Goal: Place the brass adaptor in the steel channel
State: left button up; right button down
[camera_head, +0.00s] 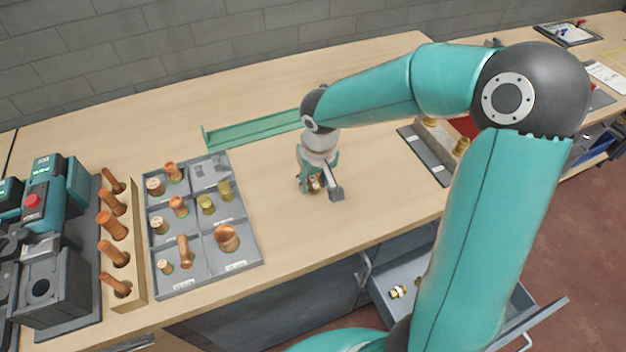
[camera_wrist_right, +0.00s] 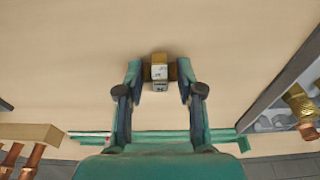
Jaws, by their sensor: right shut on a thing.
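My right gripper (camera_head: 318,188) is over the bare middle of the bench, pointing down. It is shut on the brass adaptor (camera_wrist_right: 159,71), a small gold-coloured fitting with a paler end, seen between the fingertips (camera_wrist_right: 160,80) in the wrist view. In the head view the fingers mostly hide the adaptor; I cannot tell whether it touches the bench. The steel channel (camera_head: 255,130), a long green-looking trough, lies behind and left of the gripper, its right end hidden by my arm. Part of it shows at the bottom of the wrist view (camera_wrist_right: 90,136). My left gripper is not in view.
A grey compartment tray (camera_head: 251,248) of copper and brass fittings stands left, beside a wooden rack (camera_head: 132,285) and teal machines (camera_head: 50,205). A dark tray with a wooden block (camera_head: 440,133) is at right. An open drawer (camera_head: 400,275) is below. Bench between is clear.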

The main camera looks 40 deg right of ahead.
jog(key=c, duration=0.7)
grip_release()
jog(key=shift+r, duration=0.1)
